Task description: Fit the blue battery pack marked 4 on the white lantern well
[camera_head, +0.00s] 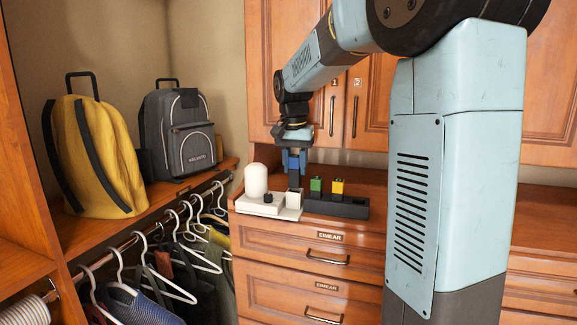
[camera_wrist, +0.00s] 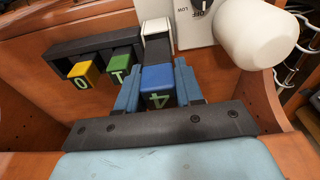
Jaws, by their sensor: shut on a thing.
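The blue battery pack (camera_wrist: 158,82) is between the fingers of my gripper (camera_wrist: 157,94), with its white 4 facing the wrist camera. In the head view, my gripper (camera_head: 294,163) points down and holds the blue pack (camera_head: 293,165) above the white box-like part of the lantern. The white lantern (camera_head: 256,180) has a rounded top and a flat base with a black knob. Its white box-like part (camera_head: 292,200) stands at the base's right end; it also shows in the wrist view (camera_wrist: 156,27), beyond the pack. The inside of the well is not clearly visible.
A black rack (camera_head: 354,209) stands right of the lantern on the wooden counter. It holds a green block (camera_head: 316,186) and a yellow block (camera_head: 338,187). Cabinet doors rise behind. Hanging clothes, a yellow backpack (camera_head: 92,157) and a grey backpack (camera_head: 180,135) are at left.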

